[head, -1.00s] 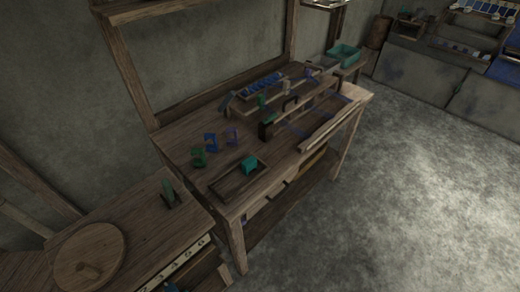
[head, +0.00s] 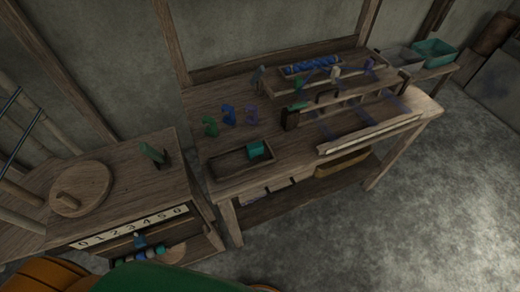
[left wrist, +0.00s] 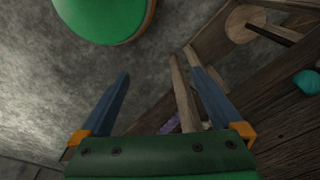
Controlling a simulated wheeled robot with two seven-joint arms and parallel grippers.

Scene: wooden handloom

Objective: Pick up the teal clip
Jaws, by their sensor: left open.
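A small teal piece (head: 256,150) sits at the right end of a shallow wooden tray (head: 226,172) on the loom bench; it is too small to tell surely that it is the teal clip. My left gripper (left wrist: 158,75) is open and empty in the left wrist view, over floor and woodwork. A rounded teal thing (left wrist: 307,82) shows at that view's right edge, well aside from the fingers. My right gripper is not in view.
A side table (head: 120,200) left of the bench carries a round wooden lid (head: 80,187) and a dark green upright piece (head: 153,153). Wooden bars (head: 345,98) cross the bench's right part. A teal bin (head: 435,50) stands behind. The floor at right is clear.

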